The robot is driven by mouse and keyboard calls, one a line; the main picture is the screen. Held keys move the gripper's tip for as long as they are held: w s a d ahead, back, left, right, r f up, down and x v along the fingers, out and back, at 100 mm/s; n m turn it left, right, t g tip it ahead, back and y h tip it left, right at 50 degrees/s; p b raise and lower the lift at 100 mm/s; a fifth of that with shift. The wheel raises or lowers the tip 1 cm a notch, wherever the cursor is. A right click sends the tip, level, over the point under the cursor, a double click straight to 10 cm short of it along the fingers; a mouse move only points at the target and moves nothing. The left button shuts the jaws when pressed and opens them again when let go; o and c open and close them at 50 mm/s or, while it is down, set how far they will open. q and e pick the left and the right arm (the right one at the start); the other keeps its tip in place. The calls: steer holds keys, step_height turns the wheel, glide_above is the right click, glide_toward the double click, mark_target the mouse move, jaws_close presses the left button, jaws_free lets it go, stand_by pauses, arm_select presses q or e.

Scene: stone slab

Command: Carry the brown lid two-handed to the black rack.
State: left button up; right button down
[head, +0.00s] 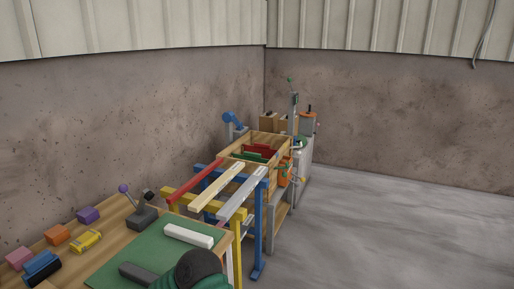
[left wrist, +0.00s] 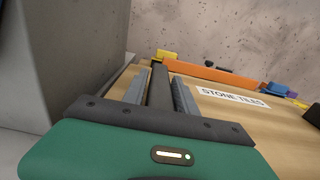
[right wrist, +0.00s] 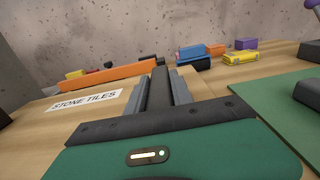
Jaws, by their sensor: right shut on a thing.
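My left gripper shows in the left wrist view (left wrist: 160,85), low over a tan wooden top, its grey fingers on either side of a dark bar; whether they press on it I cannot tell. My right gripper (right wrist: 160,85) is shut on a similar dark bar (right wrist: 160,88), which points towards the wall. I cannot tell if this bar belongs to the brown lid. No brown lid is clearly recognisable in any view. I cannot make out a black rack. In the head view both gripper tips are out of sight.
A "STONE TILES" label (right wrist: 84,102) lies on the bench between the grippers. An orange bar (right wrist: 108,76) and coloured blocks lie behind it. A green mat (head: 130,257) holds a white block (head: 189,235). Trestles and a wooden bin stand beyond. Floor is clear at right.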

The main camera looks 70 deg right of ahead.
arm_select(q)
steer(key=o, duration=0.3)
steer(key=shift+a, duration=0.15)
arm_select(e)
steer(key=shift+a+r, duration=0.15)
steer(key=shift+r, duration=0.1)
arm_select(q)
steer(key=shift+f, duration=0.15)
arm_select(e)
steer(key=c, duration=1.4)
jaws_free()
steer(key=shift+f, duration=0.2)
arm_select(q)
steer(key=shift+s, duration=0.1)
arm_select(e)
steer(key=o, duration=0.4)
steer(key=shift+s+r, duration=0.1)
steer(key=shift+c, duration=0.2)
